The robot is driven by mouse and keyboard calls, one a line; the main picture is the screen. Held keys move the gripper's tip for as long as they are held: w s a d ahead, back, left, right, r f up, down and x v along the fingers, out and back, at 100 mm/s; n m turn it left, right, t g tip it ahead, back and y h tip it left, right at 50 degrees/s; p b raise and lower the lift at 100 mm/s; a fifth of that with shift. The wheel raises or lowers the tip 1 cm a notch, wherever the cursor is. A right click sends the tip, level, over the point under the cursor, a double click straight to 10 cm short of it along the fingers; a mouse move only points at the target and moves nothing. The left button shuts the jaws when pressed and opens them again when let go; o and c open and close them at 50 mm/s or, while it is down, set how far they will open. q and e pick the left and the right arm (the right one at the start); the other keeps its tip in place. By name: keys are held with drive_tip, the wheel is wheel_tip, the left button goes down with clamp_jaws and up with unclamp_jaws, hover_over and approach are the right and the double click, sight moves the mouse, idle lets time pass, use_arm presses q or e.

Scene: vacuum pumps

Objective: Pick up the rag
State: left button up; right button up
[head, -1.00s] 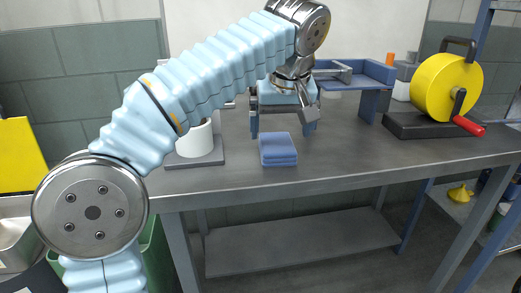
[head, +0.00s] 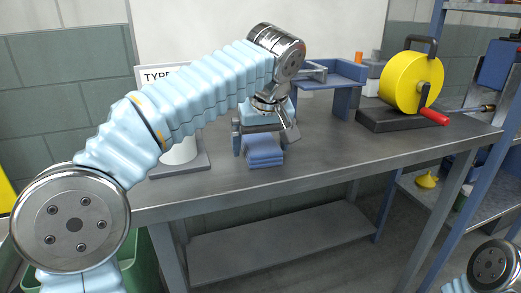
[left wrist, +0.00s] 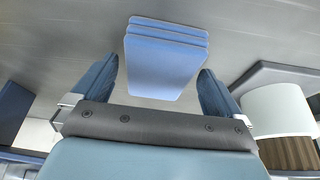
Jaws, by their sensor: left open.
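The rag (head: 265,153) is a blue folded cloth in a layered stack, lying flat on the grey workbench near its front edge. It also shows in the left wrist view (left wrist: 167,60), at the top middle. My left gripper (head: 263,140) is open and hangs over the bench just behind and above the rag. In the left wrist view its two blue fingers (left wrist: 160,70) stand apart, one to each side of the rag's near end. I see no finger touching it. My right gripper is out of view.
A white cylinder on a grey base (head: 182,165) stands left of the rag. A blue stand (head: 335,80) is behind to the right. A yellow drum with a red handle (head: 411,80) sits at the bench's right end. Bare bench top (head: 345,140) lies right of the rag.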

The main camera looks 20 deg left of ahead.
use_arm(q)
drive_tip(key=shift+c, duration=0.3)
drive_tip(key=c, duration=0.9)
drive_tip(key=shift+r, duration=0.1)
